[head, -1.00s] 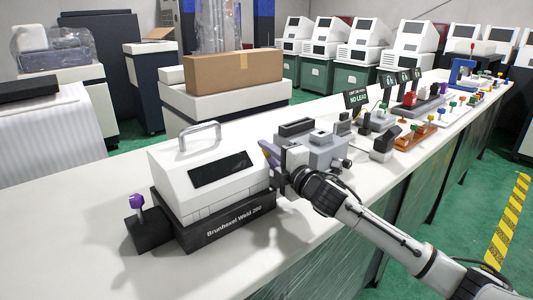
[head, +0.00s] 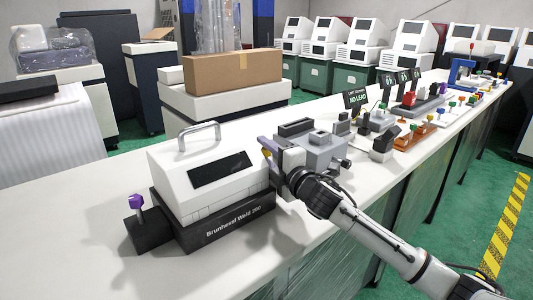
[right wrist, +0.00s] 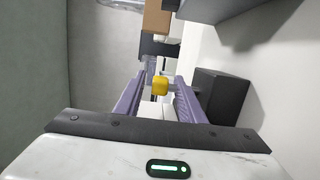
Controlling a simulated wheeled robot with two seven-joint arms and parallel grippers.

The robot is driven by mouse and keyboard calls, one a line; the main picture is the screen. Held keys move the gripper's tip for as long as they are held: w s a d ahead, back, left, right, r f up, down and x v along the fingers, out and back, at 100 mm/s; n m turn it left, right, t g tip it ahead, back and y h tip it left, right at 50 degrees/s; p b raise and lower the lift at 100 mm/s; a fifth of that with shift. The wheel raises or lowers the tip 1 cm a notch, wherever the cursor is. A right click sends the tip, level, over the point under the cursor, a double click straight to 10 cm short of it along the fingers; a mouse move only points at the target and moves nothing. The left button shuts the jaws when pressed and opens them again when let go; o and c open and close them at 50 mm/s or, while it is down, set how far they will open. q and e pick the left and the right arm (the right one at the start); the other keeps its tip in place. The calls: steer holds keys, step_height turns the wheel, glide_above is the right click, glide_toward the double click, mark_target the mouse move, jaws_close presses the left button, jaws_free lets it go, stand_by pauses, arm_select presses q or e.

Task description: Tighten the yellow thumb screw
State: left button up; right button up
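The yellow thumb screw (right wrist: 160,86) shows in the right wrist view, between the two purple fingers of my right gripper (right wrist: 163,80). The fingers stand apart, with a narrow gap visible on each side of the screw. In the head view my right gripper (head: 268,147) is beside the right end of the white welder marked "Brunhexel Weld 200" (head: 170,174), and a small yellow spot of the screw (head: 267,153) shows by a purple finger. How the screw is seated is hidden. My left gripper is in neither view.
A purple knob (head: 136,202) on a black block stands at the welder's left. A grey machine (head: 322,150) stands close behind my right gripper. Several small devices and signs line the bench to the right. The white bench top (head: 75,205) is clear at the left.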

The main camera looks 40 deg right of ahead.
steer(key=shift+s, duration=0.15)
steer(key=s+a, duration=0.1)
steer(key=s, duration=0.9)
